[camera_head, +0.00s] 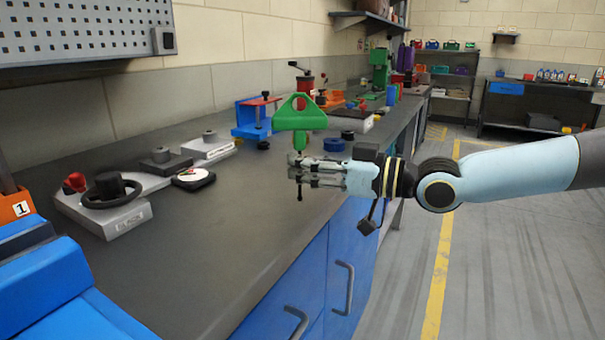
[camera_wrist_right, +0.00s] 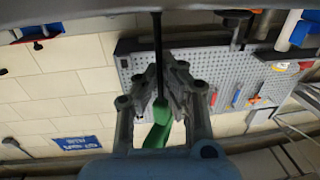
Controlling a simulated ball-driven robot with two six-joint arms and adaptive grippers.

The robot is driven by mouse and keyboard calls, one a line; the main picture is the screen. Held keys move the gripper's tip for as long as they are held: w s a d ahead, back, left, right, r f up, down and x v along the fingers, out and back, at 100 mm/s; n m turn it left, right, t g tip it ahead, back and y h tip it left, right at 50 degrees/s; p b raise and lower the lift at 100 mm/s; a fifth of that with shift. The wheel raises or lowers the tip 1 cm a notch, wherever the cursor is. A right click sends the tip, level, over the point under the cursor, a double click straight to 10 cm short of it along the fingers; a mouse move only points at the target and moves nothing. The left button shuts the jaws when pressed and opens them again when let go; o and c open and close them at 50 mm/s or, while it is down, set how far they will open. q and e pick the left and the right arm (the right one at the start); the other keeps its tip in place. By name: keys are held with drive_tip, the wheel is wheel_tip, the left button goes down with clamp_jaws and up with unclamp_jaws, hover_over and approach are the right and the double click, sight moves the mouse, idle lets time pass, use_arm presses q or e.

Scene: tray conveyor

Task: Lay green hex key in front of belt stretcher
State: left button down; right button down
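The green hex key (camera_head: 300,117) is upright in the head view, its wide green handle above and its thin dark shaft below my right gripper (camera_head: 297,170). The right gripper is shut on it, over the bench's front edge. In the right wrist view its green part (camera_wrist_right: 160,128) and dark shaft show between the fingers (camera_wrist_right: 168,80). I cannot tell for certain which device is the belt stretcher; a grey block with a black wheel and red knob (camera_head: 130,217) stands at the left of the bench, its label unreadable. My left gripper is not in view.
On the bench (camera_head: 225,235) stand a dial gauge (camera_head: 194,178), grey blocks with knobs (camera_head: 208,149), a blue stand with a red bar (camera_head: 246,120) and a blue ring (camera_head: 334,145). A blue case (camera_head: 60,290) fills the lower left. The bench's front middle is clear.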

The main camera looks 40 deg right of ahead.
drive_tip(key=c, duration=2)
unclamp_jaws()
drive_tip(key=shift+f, duration=0.1)
drive_tip(key=shift+c, duration=0.2)
drive_tip(key=o, duration=0.6)
drive_tip(key=shift+c, duration=0.2)
